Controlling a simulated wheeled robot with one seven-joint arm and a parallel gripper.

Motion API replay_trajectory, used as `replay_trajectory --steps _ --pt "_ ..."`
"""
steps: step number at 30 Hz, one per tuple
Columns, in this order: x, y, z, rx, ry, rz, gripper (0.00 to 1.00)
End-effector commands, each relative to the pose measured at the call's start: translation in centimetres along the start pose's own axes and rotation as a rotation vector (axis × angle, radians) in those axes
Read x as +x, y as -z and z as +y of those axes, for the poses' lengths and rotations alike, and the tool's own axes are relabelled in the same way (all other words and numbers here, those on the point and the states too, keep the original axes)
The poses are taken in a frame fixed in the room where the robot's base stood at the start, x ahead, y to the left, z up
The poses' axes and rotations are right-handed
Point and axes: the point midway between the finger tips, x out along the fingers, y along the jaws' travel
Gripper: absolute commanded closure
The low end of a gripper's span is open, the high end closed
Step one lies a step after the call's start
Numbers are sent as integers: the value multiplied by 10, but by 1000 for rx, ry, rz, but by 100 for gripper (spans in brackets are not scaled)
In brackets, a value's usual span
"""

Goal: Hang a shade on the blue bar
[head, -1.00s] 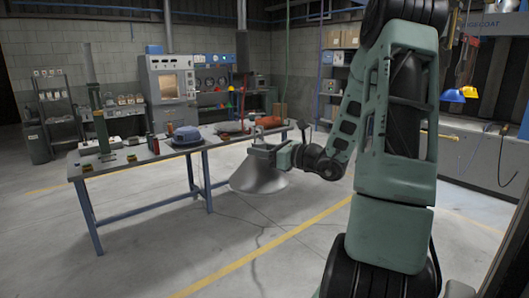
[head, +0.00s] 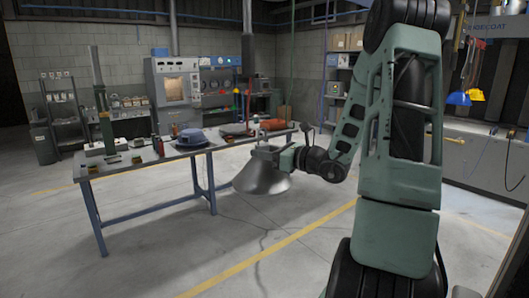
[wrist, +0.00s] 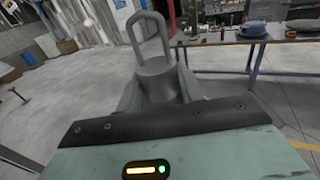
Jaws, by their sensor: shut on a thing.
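A grey metal shade (head: 262,180) hangs from my gripper (head: 270,150) in the head view, beside the right end of the workbench and above the floor. It flares wide at the bottom and looks slightly tilted. My gripper is shut on its narrow upper part. In the wrist view, the shade's tall loop handle (wrist: 150,38) stands up beyond my gripper (wrist: 165,95), with its grey neck (wrist: 160,75) below the loop. The wide rim is hidden there. I cannot clearly make out the blue bar in either view.
The workbench (head: 130,208) stands left of the shade with a blue rounded item (head: 191,138) and several tools on it. A blue hood (head: 458,99) and a yellow hood (head: 475,95) hang at the right, behind my arm. Concrete floor (head: 150,265) lies open in front.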

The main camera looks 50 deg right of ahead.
Motion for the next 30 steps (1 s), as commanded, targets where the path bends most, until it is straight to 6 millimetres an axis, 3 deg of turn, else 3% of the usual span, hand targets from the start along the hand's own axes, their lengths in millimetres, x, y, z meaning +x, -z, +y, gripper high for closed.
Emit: replay_trajectory --steps 19,30 --pt "20 0 -8 -1 -1 -1 100" --pt "21 -1 -9 -1 0 -1 100"
